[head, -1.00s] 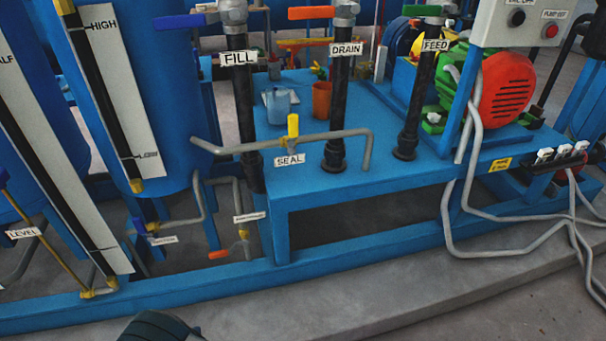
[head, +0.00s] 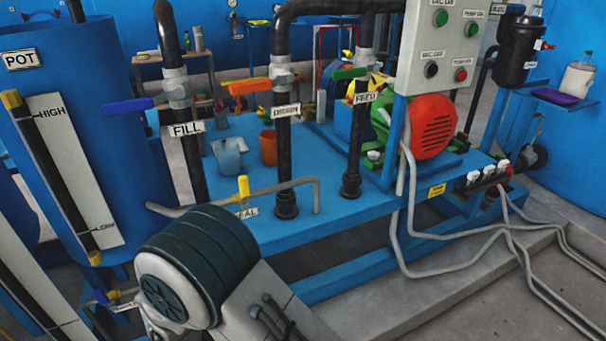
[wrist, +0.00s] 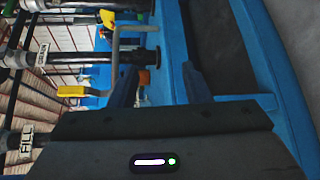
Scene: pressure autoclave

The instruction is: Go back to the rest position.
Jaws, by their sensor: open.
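My gripper (wrist: 160,80) shows in the wrist view with its two dark fingers apart and nothing between them. In the wrist view the picture is turned sideways, with the yellow seal valve handle (wrist: 72,91) left of the fingers and a grey pipe beyond. In the head view a link of my arm (head: 195,265) stands at the lower middle, in front of the blue stand and partly over the SEAL label (head: 247,212). The fingers cannot be made out in the head view. The seal handle (head: 243,188) stands upright there.
The blue POT tank (head: 150,190) is at the left. FILL (head: 186,128), DRAIN (head: 286,110) and FEED (head: 366,97) pipes rise from the stand. A control box (head: 450,45) hangs above the red and green pump (head: 430,125). Grey hoses run over the floor at the right.

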